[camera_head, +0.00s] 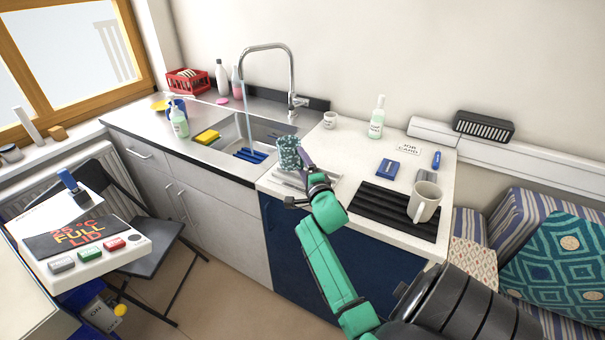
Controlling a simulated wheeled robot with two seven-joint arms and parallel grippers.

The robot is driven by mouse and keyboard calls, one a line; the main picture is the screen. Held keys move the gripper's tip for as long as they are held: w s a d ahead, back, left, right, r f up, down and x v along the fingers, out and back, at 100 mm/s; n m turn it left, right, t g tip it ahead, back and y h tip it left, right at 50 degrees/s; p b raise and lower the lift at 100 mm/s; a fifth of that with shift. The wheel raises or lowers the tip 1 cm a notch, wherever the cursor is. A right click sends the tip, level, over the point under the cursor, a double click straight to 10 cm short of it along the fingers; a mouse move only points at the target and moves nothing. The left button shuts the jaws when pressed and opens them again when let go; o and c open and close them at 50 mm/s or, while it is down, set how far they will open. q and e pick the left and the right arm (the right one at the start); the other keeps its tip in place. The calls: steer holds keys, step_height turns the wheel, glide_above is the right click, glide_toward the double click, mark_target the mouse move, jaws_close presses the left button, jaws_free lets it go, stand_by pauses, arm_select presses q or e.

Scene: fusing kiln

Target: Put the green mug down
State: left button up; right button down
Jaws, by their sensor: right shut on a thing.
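The green speckled mug (288,152) is upright at the right end of the sink, near the front edge of the counter. My right gripper (304,162) is shut on it from its right side. The mug appears above or at the pale flat thing (290,178) on the counter; I cannot tell whether its base touches anything. The gripper partly hides the mug's lower right side. My left gripper is not in view.
The sink (233,133) with running water and a blue rack (250,155) is just left. A black ribbed mat (385,205) with a white mug (425,200) lies right. A small white cup (330,120) and soap bottle (377,117) stand behind. White counter between is clear.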

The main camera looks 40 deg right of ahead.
steer(key=f, duration=0.2)
steer(key=shift+s+a+f, duration=0.2)
steer(key=shift+s+f, duration=0.05)
steer(key=shift+f, duration=0.1)
steer(key=shift+w+d, duration=0.1)
steer(key=shift+c, duration=0.7)
jaws_free()
steer(key=shift+f, duration=0.2)
steer(key=shift+r, duration=0.1)
steer(key=shift+r, duration=0.1)
